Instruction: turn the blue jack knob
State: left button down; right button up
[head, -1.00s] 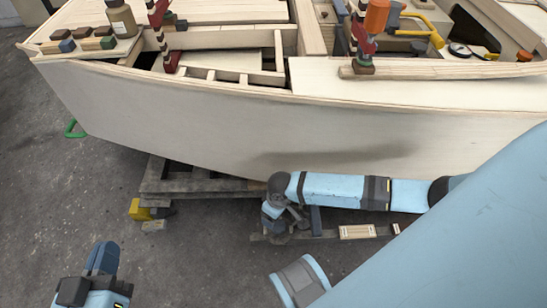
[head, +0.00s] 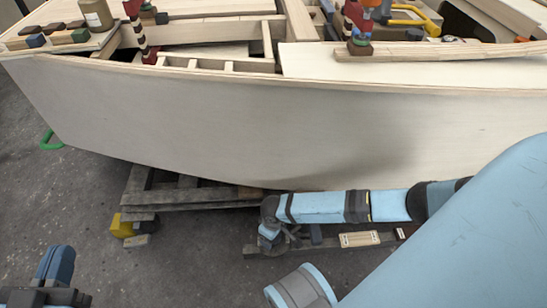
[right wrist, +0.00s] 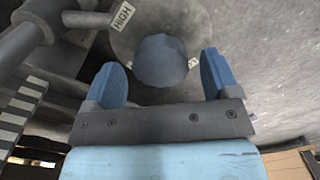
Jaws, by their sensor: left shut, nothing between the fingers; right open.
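The blue jack knob (right wrist: 160,62) is round and dull blue in the right wrist view, set in front of a grey round plate. My right gripper (right wrist: 161,78) is open, with one blue finger on each side of the knob. Gaps show between the fingers and the knob, and I cannot tell how deep it sits between them. In the head view my right arm reaches low along the hull, and its fingers cannot be made out. My left gripper (head: 56,264) is shut and empty at the lower left, over the floor and far from the knob.
A "HIGH" label (right wrist: 122,13) sits by a grey bar near the knob. Blocks and a bottle (head: 96,15) stand on deck.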

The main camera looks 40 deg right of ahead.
pick_arm(q)
jog(key=shift+w+r, duration=0.1)
pick_arm(e)
jog(key=shift+f, duration=0.4)
jog(key=shift+c, duration=0.4)
